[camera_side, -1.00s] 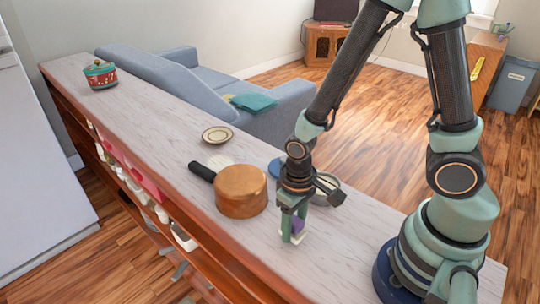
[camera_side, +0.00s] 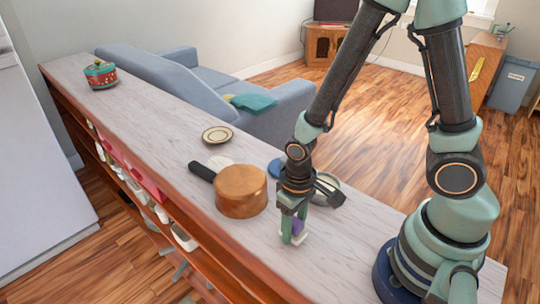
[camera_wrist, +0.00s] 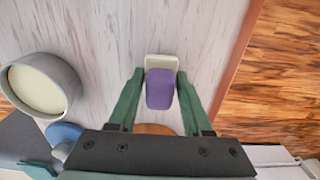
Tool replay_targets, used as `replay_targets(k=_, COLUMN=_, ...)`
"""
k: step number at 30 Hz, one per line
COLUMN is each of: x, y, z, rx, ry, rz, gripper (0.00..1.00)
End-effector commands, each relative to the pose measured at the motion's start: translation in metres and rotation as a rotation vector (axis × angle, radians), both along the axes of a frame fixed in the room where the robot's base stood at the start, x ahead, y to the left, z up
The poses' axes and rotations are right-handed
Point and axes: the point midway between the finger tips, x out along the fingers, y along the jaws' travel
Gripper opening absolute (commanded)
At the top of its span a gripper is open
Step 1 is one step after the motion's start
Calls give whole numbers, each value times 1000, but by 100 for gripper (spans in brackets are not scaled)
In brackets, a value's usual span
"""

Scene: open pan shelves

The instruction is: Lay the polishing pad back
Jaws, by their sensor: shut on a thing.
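The polishing pad is a purple block (camera_wrist: 160,89) between the green fingers of my gripper (camera_wrist: 160,74) in the wrist view. My gripper is shut on it. In the side view my gripper (camera_side: 294,238) points down at the near part of the shelf top, and a little of the purple pad (camera_side: 298,226) shows between the fingers. A small cream-white tray (camera_wrist: 162,61) lies under the pad, its far end showing past it; its edge also shows in the side view (camera_side: 302,238). I cannot tell whether pad and tray touch.
A copper pan (camera_side: 241,191) with a black handle stands left of my gripper. A grey round pan (camera_wrist: 43,84) and a blue disc (camera_wrist: 64,133) are close by. A small plate (camera_side: 217,135) and a red pot (camera_side: 100,75) stand farther along. The front edge is near.

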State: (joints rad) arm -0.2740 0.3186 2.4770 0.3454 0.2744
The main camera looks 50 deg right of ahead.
Motion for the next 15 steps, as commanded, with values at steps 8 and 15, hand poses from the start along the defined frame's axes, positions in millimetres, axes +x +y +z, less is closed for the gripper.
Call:
replay_targets(k=8, x=0, y=0, z=-3, rx=0, ry=0, rz=0, gripper=5)
replay_targets(k=15, x=0, y=0, z=-7, rx=0, ry=1, rz=0, gripper=5)
